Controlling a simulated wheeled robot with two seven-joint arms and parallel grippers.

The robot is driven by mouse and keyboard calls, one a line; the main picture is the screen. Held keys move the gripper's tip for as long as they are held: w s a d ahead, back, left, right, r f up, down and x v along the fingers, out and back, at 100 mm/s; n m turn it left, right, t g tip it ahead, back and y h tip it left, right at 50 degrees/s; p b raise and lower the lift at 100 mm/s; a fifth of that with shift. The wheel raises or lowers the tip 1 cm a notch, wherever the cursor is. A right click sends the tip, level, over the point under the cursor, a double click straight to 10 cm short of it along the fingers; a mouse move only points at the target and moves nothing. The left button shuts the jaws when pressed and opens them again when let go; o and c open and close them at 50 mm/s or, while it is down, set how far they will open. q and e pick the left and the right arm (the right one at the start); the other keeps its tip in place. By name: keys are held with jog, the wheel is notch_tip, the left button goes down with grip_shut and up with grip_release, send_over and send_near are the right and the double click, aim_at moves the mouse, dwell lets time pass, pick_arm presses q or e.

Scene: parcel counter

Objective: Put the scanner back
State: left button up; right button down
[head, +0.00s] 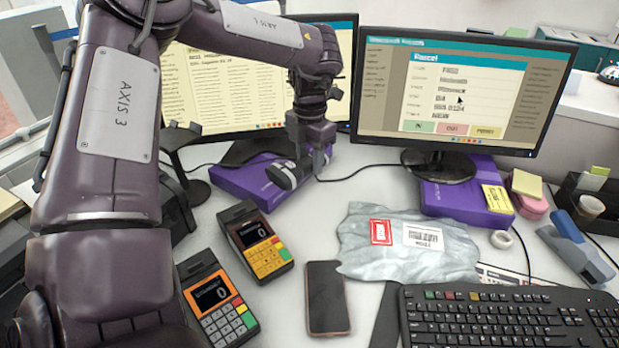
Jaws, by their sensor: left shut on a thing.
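My left gripper (310,160) is shut on the scanner (286,176), a small dark and grey device. It holds the scanner over the purple box (245,184) below the left monitor. The gripper fingers hide part of the scanner, and I cannot tell whether it touches the box. A dark cable runs right from near the scanner. A black stand (178,172), partly hidden by my left arm, is left of the purple box; I cannot tell for sure that it is the scanner's holder. My right gripper is not in view.
Two card terminals (262,250) (218,308), a phone (327,297) and a grey parcel bag (400,250) lie in front. Two monitors (460,90) stand behind. A keyboard (510,318) is front right. A second purple box (450,198) sits under the right monitor.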

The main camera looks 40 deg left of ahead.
pick_arm(q)
notch_tip(320, 180, down, 4)
jog(key=shift+f, duration=0.45)
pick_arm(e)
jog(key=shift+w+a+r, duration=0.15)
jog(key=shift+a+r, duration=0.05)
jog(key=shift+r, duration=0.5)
pick_arm(q)
jog(key=shift+b, duration=0.3)
jog(key=shift+f, duration=0.15)
jog(key=shift+f, duration=0.2)
jog(key=shift+f+b, duration=0.2)
jog(key=shift+b, duration=0.1)
jog(key=o, duration=1.1)
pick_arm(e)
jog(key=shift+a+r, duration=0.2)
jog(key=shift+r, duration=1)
